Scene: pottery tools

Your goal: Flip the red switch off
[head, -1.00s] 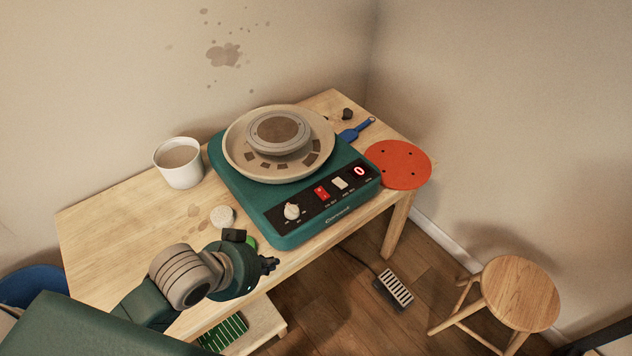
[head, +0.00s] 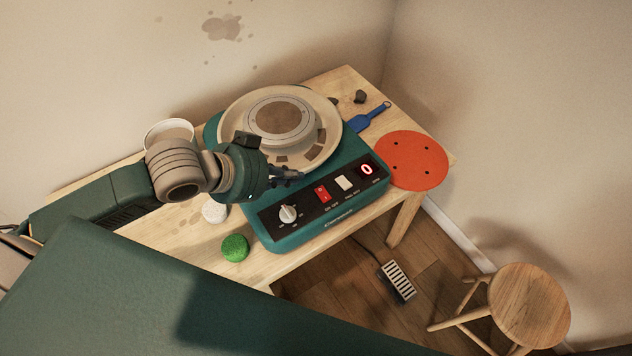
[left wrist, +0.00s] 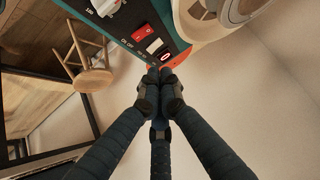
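The red switch (head: 322,194) sits on the dark front panel (head: 300,217) of the green pottery wheel, between a white knob (head: 288,213) and a white switch (head: 344,184). In the left wrist view the red switch (left wrist: 142,32) shows just above and left of the fingertips. My left gripper (head: 292,177) is over the wheel housing, just behind and left of the red switch. Its fingers (left wrist: 161,78) are together with nothing seen between them. Contact with the panel cannot be told. My right gripper is not in view.
The wheel basin (head: 318,153) stands right behind the gripper. A display (head: 367,170) reads 0. A green sponge (head: 235,248) and white disc (head: 215,211) lie left of the housing. A red disc (head: 412,160) and blue tool (head: 368,117) lie right. A mug (head: 170,129) is partly hidden by my arm.

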